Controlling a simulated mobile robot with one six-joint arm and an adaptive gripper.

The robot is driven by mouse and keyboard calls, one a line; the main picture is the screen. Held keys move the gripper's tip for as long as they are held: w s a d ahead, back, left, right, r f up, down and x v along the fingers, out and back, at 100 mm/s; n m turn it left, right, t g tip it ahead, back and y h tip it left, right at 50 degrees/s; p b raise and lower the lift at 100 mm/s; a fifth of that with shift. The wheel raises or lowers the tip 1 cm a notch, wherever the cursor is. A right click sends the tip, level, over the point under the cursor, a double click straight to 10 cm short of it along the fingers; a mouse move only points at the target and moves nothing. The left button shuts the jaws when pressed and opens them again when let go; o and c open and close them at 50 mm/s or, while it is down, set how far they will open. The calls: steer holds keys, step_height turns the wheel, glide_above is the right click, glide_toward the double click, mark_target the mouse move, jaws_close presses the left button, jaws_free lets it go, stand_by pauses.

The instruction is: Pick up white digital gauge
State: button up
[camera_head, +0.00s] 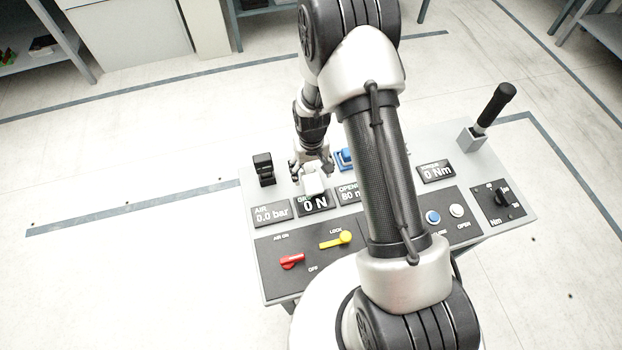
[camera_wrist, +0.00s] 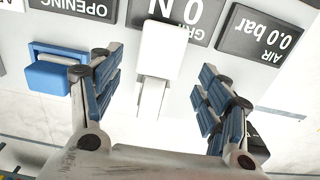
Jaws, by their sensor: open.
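The white digital gauge (camera_head: 314,184) stands on the panel just behind the "0 N" display, and my gripper is close above and behind it. In the wrist view the white gauge (camera_wrist: 161,52) shows as a white block on a pale stem, between the lines of my two fingers.
A blue block (camera_wrist: 48,76) on a stand is beside one finger. A black block (camera_head: 264,168) stands at the panel's left. Display plates (camera_wrist: 265,35) line the panel.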

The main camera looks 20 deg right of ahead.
mark_target(311, 176)
steer(key=f, duration=0.1)
steer(key=f+b, duration=0.1)
steer(key=f, duration=0.3)
steer(key=shift+w, duration=0.35)
steer(key=shift+r, duration=0.1)
steer(key=c, duration=1.3)
